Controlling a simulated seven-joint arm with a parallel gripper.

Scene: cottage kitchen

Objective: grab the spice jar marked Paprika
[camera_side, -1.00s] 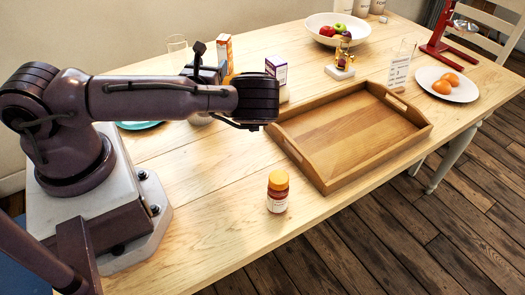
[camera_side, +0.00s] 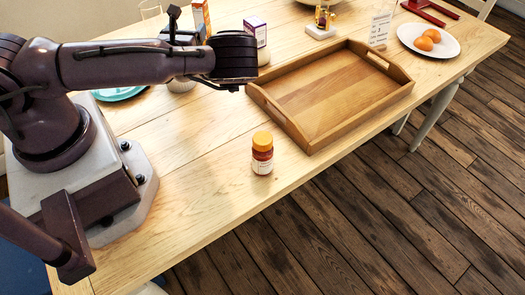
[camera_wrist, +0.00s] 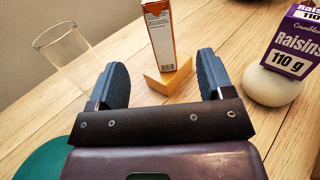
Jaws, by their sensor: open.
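A small jar (camera_side: 262,153) with an orange lid, reddish contents and a white label stands upright on the table, in front of the tray's near left corner in the side view. Its label is too small to read. The jar is not in the wrist view. My gripper (camera_wrist: 164,70) is open and empty in the wrist view, with two dark fingers spread apart. A yellow wedge (camera_wrist: 168,82) and an orange-and-white box (camera_wrist: 159,35) show beyond and between the fingers, apart from them. In the side view my wrist is up and left of the jar, and hides part of my gripper.
A wooden tray (camera_side: 292,128) with raised sides lies right of the jar. A clear glass (camera_wrist: 68,60) is at left. Table between jar and my base is clear.

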